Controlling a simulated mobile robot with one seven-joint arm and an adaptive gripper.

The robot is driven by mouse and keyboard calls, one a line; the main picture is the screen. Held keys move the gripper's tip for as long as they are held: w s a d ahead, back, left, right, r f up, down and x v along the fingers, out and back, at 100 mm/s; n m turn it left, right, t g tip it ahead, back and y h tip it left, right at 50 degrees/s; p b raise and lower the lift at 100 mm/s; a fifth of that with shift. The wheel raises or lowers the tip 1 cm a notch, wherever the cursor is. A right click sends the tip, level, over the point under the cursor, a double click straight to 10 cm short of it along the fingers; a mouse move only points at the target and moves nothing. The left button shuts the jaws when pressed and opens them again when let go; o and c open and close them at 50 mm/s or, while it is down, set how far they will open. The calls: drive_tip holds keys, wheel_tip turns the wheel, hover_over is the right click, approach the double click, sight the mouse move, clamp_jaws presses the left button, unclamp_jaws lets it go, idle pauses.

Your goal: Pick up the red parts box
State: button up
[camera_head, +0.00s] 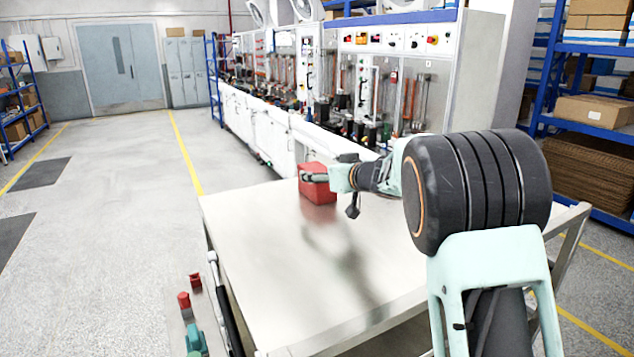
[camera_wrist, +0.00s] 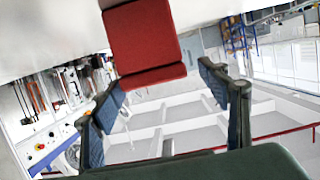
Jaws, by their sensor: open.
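The red parts box (camera_head: 319,192) sits on the far part of the pale table top (camera_head: 265,255) in the head view. My gripper (camera_head: 314,178) reaches to it from the right, and its finger overlaps the upper part of the box in that view. In the wrist view the red box (camera_wrist: 145,42) lies ahead, near the top centre. My gripper (camera_wrist: 160,82) is open there, with one finger on each side of the picture. The box shows beyond and roughly between the fingertips. I cannot tell whether either finger touches it.
A long workbench (camera_head: 290,140) with test equipment stands behind the table. Blue shelving (camera_head: 590,130) with cartons is at the right. Red and green controls (camera_head: 190,300) sit beside the table's left edge. The table around the box is clear.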

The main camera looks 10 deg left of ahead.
sight(317, 168)
drive_tip(key=shift+p+x, duration=0.35)
drive_tip(key=shift+x, duration=1.85)
drive_tip(key=shift+d+f, duration=0.1)
drive_tip(key=shift+d, duration=0.1)
drive_tip(key=shift+c, duration=0.4)
drive_tip(key=c, duration=1.3)
drive_tip(key=shift+c, duration=0.8)
